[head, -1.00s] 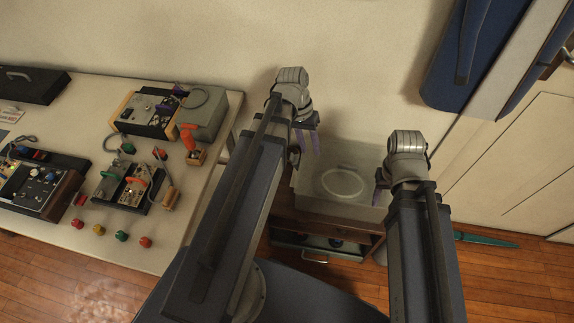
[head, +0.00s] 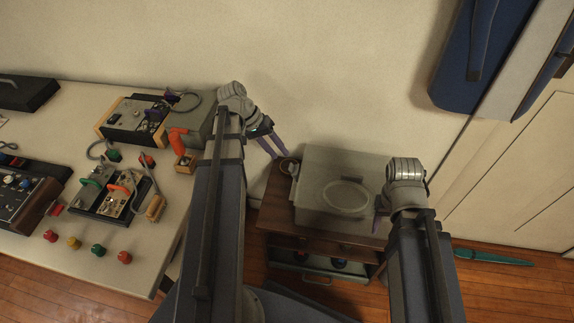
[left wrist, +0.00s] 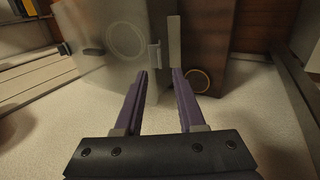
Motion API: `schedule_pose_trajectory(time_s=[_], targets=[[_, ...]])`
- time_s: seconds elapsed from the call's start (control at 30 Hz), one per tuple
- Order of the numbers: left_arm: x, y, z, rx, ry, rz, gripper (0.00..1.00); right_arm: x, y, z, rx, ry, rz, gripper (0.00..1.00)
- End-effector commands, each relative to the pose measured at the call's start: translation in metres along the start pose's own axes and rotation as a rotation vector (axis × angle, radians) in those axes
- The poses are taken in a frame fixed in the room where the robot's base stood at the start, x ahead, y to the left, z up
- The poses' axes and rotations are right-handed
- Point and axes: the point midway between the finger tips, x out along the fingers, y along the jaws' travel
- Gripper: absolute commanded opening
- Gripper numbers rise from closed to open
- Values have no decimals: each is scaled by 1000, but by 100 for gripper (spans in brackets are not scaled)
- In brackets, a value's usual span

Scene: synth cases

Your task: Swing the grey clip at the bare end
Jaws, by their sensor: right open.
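A grey case (head: 325,163) with an oval ring on its lid lies on a brown wooden cabinet (head: 274,208). In the left wrist view the case (left wrist: 110,75) shows its round ring. A small grey clip (left wrist: 154,57) sits on its near end; it also shows at the case's left end in the head view (head: 294,169). My left gripper (head: 279,155) is open and empty, off the left end of the case. In the wrist view its purple fingers (left wrist: 160,72) point at that end, with the clip beyond their gap. My right gripper (head: 377,226) is open by the case's right side, partly hidden by its wrist.
A pale table (head: 170,222) at left carries electronic boxes, cables and several coloured knobs. A small round ring (left wrist: 197,80) lies on the cabinet top beside the case. The wall stands close behind. An open drawer (head: 318,268) shows under the cabinet top.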

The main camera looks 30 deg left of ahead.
Motion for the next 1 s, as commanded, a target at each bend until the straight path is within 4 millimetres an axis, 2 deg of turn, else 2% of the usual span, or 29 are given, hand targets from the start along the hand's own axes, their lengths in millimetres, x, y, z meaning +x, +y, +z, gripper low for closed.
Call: schedule_pose_trajectory(time_s=[0.03, 0.4, 0.77, 1.0], targets=[[11, -2, 0, 1, -1, 0, 39, 10, -1, -1, 0, 0, 0, 50], [58, -2, 0, 2, -1, 0, 39, 51, -5, -3, 0, 0, 1, 50], [62, 0, 0, 1, 0, 0, 39, 53, -5, -3, -1, 0, 2, 50], [62, 0, 0, 1, 0, -1, 14, 53, -5, -3, -1, 0, 2, 50]])
